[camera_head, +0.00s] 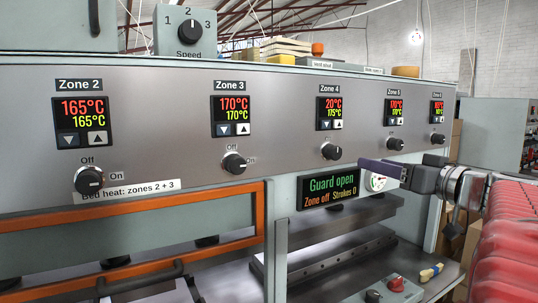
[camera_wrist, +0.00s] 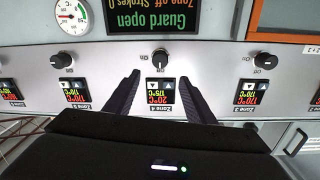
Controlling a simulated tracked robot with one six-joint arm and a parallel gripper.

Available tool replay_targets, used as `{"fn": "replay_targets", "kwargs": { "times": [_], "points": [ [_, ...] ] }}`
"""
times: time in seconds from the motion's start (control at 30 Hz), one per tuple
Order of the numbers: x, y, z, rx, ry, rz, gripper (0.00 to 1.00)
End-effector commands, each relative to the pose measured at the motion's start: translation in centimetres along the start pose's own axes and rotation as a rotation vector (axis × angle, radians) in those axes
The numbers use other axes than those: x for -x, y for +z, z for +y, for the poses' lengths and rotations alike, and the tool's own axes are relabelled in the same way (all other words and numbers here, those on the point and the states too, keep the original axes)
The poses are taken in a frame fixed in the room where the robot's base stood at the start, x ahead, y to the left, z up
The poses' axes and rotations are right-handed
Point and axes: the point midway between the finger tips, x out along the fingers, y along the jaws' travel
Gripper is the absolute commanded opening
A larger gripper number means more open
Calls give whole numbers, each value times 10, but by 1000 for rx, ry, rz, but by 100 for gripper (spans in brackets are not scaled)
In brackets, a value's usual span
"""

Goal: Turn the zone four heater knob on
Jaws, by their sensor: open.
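The zone four heater knob (camera_head: 331,151) is a small black round knob on the steel panel, with an "Off" label above it. It also shows in the wrist view (camera_wrist: 160,59), which is upside down. I cannot read its pointer surely. The zone four display (camera_head: 331,112) above it reads 20°C in red and 175°C below. My gripper (camera_head: 366,166) reaches in from the right, below and right of the knob in the head view. In the wrist view my open fingers (camera_wrist: 160,75) straddle the line of the zone four display and knob, with nothing between them; no touch shows.
Similar knobs for zone 3 (camera_head: 234,163) and zone 5 (camera_head: 395,144) flank it. Below, a screen (camera_head: 331,187) reads "Guard open, Zone off, Strokes 0". A round gauge (camera_head: 376,182) sits beside my gripper. An orange-framed guard (camera_head: 150,262) stands at lower left.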

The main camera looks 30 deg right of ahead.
Motion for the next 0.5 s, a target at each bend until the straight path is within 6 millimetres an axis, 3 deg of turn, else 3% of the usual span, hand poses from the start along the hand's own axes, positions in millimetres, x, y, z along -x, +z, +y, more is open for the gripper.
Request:
{"fn": "replay_targets", "kwargs": {
  "times": [0.23,0.5],
  "points": [
    [-17,1,0,-1,-2,-1,50],
    [-52,1,0,0,-3,-1,50]
  ]
}}
